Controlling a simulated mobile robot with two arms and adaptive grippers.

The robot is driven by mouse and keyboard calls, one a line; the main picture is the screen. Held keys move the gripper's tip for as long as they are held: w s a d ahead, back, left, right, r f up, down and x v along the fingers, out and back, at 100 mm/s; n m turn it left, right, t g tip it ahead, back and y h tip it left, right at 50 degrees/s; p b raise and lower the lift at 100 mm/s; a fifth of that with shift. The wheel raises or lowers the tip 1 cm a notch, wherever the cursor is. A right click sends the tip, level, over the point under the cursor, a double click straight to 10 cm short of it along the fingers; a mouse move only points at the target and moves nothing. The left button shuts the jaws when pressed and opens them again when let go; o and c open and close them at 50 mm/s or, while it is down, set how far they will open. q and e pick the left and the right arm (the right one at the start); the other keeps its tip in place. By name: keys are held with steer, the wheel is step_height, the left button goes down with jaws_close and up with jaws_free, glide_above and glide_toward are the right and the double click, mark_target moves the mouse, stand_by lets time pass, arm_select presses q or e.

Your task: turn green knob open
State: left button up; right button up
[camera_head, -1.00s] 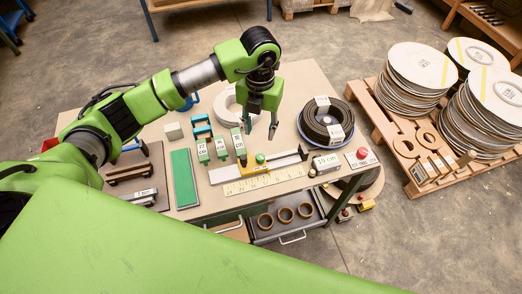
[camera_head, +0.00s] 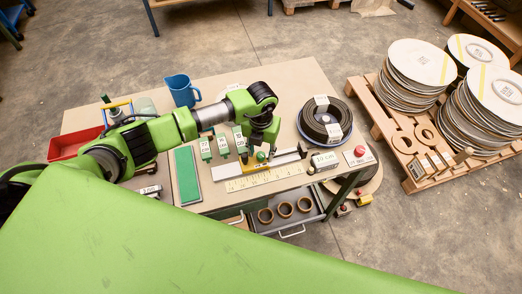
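The green knob (camera_head: 261,156) is a small round knob on a yellow piece of the long metal rail fixture (camera_head: 226,171) near the front of the workbench. My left gripper (camera_head: 262,148) points down from its green wrist at the knob. Its dark fingers look spread apart, one to each side of the knob. I cannot tell whether they touch it. My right gripper is not in view.
Green labelled blocks (camera_head: 222,145) stand just left of the gripper. A black coil (camera_head: 325,120) lies to its right, with a red button (camera_head: 360,151) nearby. A blue jug (camera_head: 182,90) stands behind the arm. A yellow ruler (camera_head: 264,178) lies in front.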

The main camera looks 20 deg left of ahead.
arm_select(q)
steer(key=shift+c, duration=0.4)
jaws_close()
steer(key=shift+w+f+m+b, duration=0.1)
steer(key=shift+f+m+b, duration=0.05)
steer(key=shift+m+b, duration=0.95)
steer(key=m+b, duration=0.6)
steer(key=b, duration=0.1)
steer(key=shift+d+m+b, duration=0.1)
steer(key=shift+m+b, duration=0.2)
steer(key=shift+b, duration=0.1)
steer(key=shift+r+m+b, duration=0.2)
steer(key=shift+m+b, duration=1.5)
